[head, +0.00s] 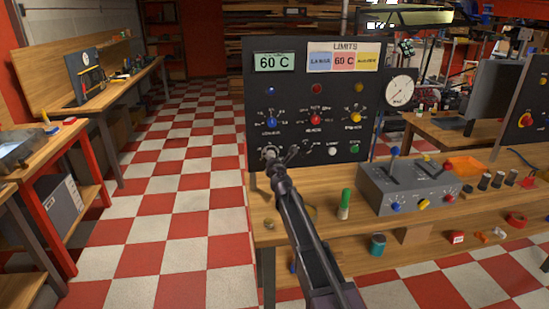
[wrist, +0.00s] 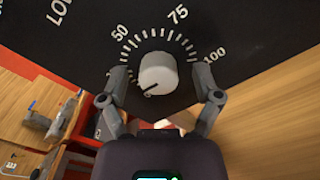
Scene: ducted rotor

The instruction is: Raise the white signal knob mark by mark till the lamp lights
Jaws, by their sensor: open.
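The white signal knob (head: 270,152) is at the lower left of the black panel (head: 300,170), partly hidden by my gripper (head: 281,158). In the wrist view the knob (wrist: 158,71) is round and white, with a dark pointer line toward the lower left. Marks for 50, 75 and 100 show around it. My gripper (wrist: 160,84) is open, one finger on each side of the knob, with a visible gap on both sides. Blue (head: 271,89), red (head: 316,88) and yellow (head: 359,87) lamps look unlit. A white button or lamp (head: 332,151) sits lower on the panel.
Blue (head: 270,119), red (head: 315,118) and yellow (head: 355,116) knobs sit above the white one. A green-capped bottle (head: 345,204) and grey lever box (head: 405,185) stand on the bench.

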